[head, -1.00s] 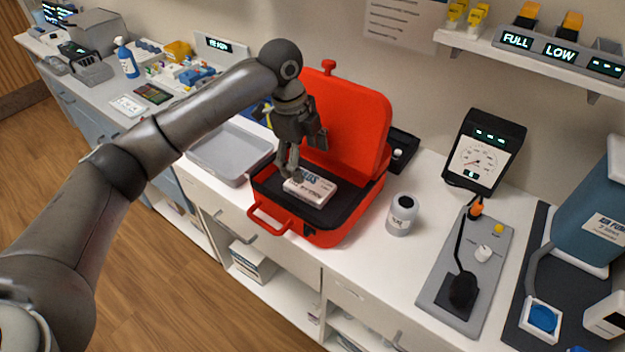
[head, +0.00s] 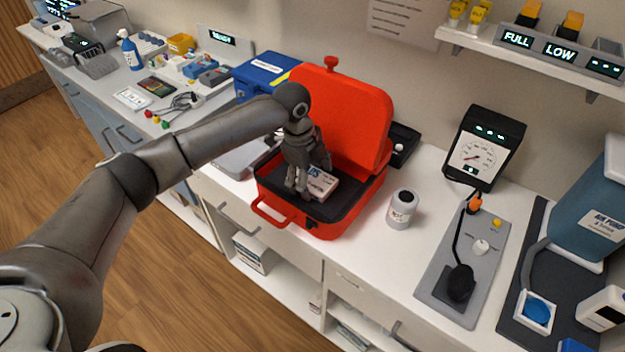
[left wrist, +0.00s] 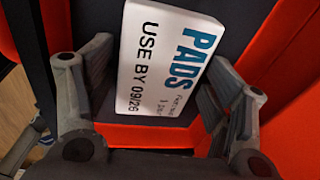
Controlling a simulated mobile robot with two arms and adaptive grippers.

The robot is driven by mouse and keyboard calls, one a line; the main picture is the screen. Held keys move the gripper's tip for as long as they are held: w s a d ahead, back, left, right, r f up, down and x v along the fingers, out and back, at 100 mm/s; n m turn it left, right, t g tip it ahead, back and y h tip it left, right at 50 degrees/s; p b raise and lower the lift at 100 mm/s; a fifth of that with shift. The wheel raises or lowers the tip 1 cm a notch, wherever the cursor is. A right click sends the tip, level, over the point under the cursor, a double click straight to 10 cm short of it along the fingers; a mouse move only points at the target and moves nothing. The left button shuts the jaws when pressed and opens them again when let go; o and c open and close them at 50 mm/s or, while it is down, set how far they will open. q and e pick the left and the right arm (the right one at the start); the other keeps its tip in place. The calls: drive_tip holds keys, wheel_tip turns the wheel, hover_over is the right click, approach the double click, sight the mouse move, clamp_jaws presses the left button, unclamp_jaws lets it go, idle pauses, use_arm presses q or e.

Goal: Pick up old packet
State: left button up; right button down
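The packet is a white box marked PADS and USE BY 09/26, lying in the open red case (head: 318,228); it shows in the head view (head: 323,184) and large in the left wrist view (left wrist: 165,70). My left gripper (head: 302,186) is inside the case at the packet, pointing down and partly covering it. In the left wrist view its two fingers are open, one on each side of the packet, with a gap at the left finger; the right finger is close to the packet's edge, and I cannot tell whether it touches. My right gripper is out of view.
The red lid (head: 345,115) stands up behind my gripper. A white jar (head: 401,209) stands right of the case, and a blue box (head: 262,75) behind left. A grey tray (head: 235,160) lies left, partly hidden by my arm. A gauge (head: 478,150) stands farther right.

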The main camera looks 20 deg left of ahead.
use_arm(q)
drive_tip(key=c, duration=0.7)
drive_tip(key=shift+o, duration=0.2)
drive_tip(key=shift+r, duration=0.1)
